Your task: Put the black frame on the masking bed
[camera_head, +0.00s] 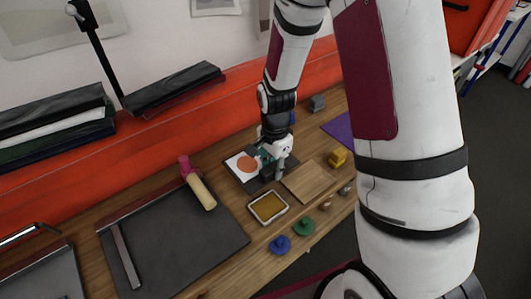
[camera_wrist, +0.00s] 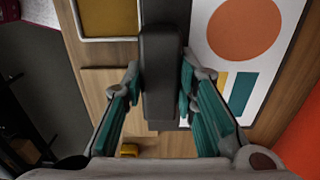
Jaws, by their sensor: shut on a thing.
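My gripper (camera_head: 270,170) is over the worktable, at the right edge of the white print. In the wrist view, my gripper (camera_wrist: 160,76) is shut on a dark, bar-shaped piece, the black frame (camera_wrist: 160,105) as far as I can tell. Only a narrow side of it shows. The print (camera_head: 240,162), with an orange circle, lies beside it, and also shows in the wrist view (camera_wrist: 218,52). A large dark bed (camera_head: 185,240) with a metal strip lies at the front left. A smaller dark board shows around the print. I cannot tell which is the masking bed.
A yellow-filled tray (camera_head: 268,208) and a wooden board (camera_head: 312,181) lie near the gripper. Blue (camera_head: 280,245) and green (camera_head: 304,227) knobs and a yellow block (camera_head: 338,158) stand nearby.

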